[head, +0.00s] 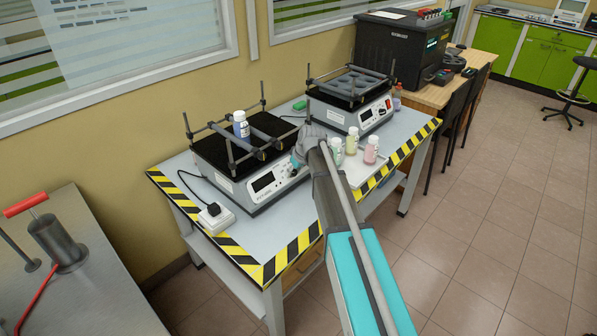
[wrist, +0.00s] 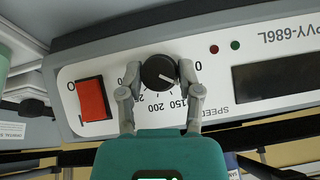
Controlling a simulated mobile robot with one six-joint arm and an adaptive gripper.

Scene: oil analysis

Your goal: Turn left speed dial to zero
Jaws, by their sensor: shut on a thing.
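The left shaker (head: 238,170) stands on the grey table, with a display (head: 263,182) on its front panel. In the wrist view its black speed dial (wrist: 158,73) sits on the white panel, which appears upside down. A pale pointer line on the dial points to the lower right, near the 150 side of the scale. My gripper (wrist: 160,74) is shut on the dial, with one grey finger on each side. Part of the scale is hidden by the fingers. In the head view my gripper (head: 297,160) is at the right end of this panel.
A red switch (wrist: 92,99) is beside the dial. A second shaker (head: 350,100) stands behind to the right. Several small bottles, including a pink-filled one (head: 371,150), stand right of my arm.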

